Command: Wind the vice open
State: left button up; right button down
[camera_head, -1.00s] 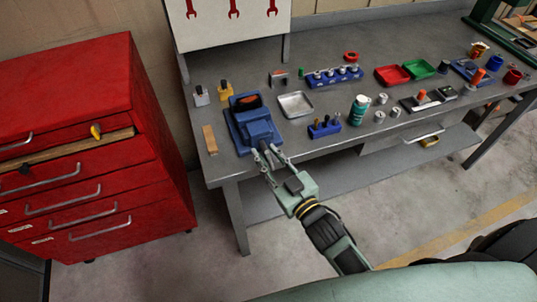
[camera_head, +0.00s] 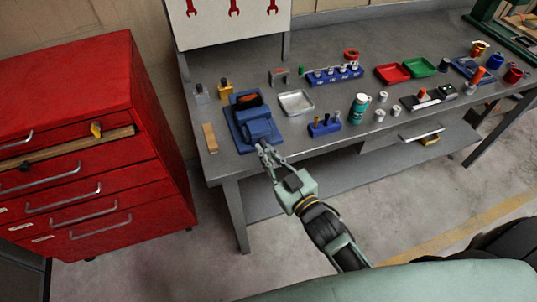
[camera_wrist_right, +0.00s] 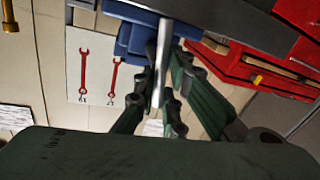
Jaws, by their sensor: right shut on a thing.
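The blue vice (camera_head: 258,128) stands at the near left corner of the grey workbench (camera_head: 300,150), with a dark reddish piece at its jaws. My right gripper (camera_head: 264,152) is at the vice's front, below the bench edge side. In the right wrist view my right gripper (camera_wrist_right: 158,92) is shut on the vice's metal handle bar (camera_wrist_right: 164,48), which runs between the fingers. The blue vice body (camera_wrist_right: 130,30) shows behind the bar. My left gripper is not in view.
A red drawer cabinet (camera_head: 75,130) stands left of the bench, its top drawer partly out. A metal tray (camera_head: 296,103), a blue holder (camera_head: 325,126) and a teal bottle (camera_head: 359,108) are right of the vice. A wooden block (camera_head: 210,138) lies left of it.

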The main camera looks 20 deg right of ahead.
jog(key=shift+d+f+m, duration=0.1)
jog(key=shift+d+m, duration=0.05)
jog(key=shift+m, duration=0.35)
dwell(0.3)
jog(key=m, duration=0.3)
jog(key=m+t, duration=0.1)
jog(key=shift+d+f+m, duration=0.15)
jog(key=shift+d+m, duration=0.15)
jog(key=shift+d, duration=0.05)
jog(key=m, duration=0.2)
jog(key=m+b, duration=0.1)
jog(key=m, duration=0.1)
jog(key=m+t+h, duration=0.1)
jog(key=m, duration=0.1)
jog(key=shift+d+f+b, duration=0.25)
jog(key=shift+d+b, duration=0.05)
jog(key=shift+d, duration=0.05)
jog(key=shift+d+f+m+t+h+b, duration=0.1)
jog(key=shift+f+m+h+b, duration=0.25)
jog(key=shift+m, duration=1.5)
jog(key=shift+d+f+m+t+h+b, duration=0.1)
jog(key=shift+m+h+b, duration=0.5)
jog(key=shift+m, duration=1.2)
jog(key=shift+f+m+t+h+b, duration=0.1)
jog(key=shift+f+m+h+b, duration=0.35)
jog(key=shift+m, duration=1.4)
jog(key=shift+r+m, duration=0.15)
jog(key=shift+m, duration=0.15)
